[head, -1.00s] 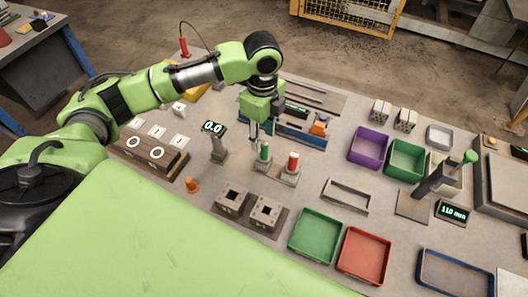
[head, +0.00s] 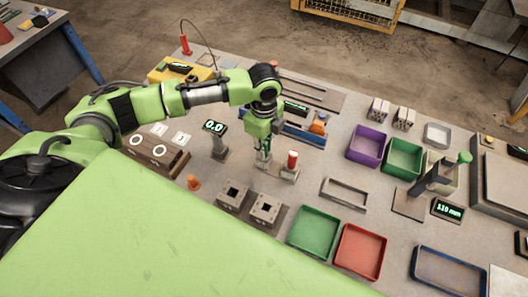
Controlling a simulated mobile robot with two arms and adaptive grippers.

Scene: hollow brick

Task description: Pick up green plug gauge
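The green plug gauge (head: 266,149) stands upright in its stand near the middle of the table in the head view, mostly hidden by my gripper. My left gripper (head: 263,160) points down with its fingers around the gauge's green upper part. Whether the fingers are closed onto it is too small to tell. A red plug gauge (head: 292,159) stands upright in its holder just to the right. My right gripper does not show.
A display post (head: 218,146) stands close on the left. Two grey hollow blocks (head: 233,195) sit in front. Green (head: 314,231) and red (head: 361,252) trays lie front right. A rectangular frame (head: 345,194) lies right of the gauges.

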